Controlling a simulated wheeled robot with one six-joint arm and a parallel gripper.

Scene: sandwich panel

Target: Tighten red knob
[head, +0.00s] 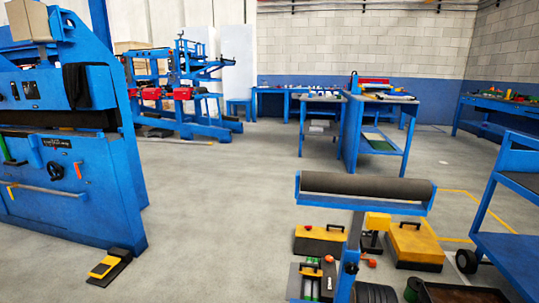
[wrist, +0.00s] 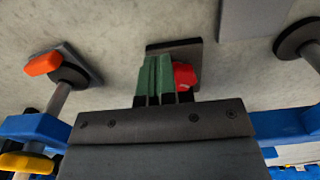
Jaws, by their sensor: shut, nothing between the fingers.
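In the wrist view, my gripper (wrist: 155,62) has two dark green fingers, closed together with nothing between them. A red knob (wrist: 184,76) is just right of the fingers, partly hidden by them. It looks very close to the right finger, but I cannot tell whether they touch. A dark plate (wrist: 188,52) shows behind the fingers and knob. An orange-red knob (wrist: 42,64) is at the upper left, beside a metal rod. My gripper does not clearly show in the head view, and I cannot tell which knob there is the red one.
In the head view, a blue stand with a dark roller (head: 365,186) is in front. Yellow toolboxes (head: 415,243) lie around its foot. A blue machine (head: 75,190) stands at the left and a blue cart (head: 510,240) at the right.

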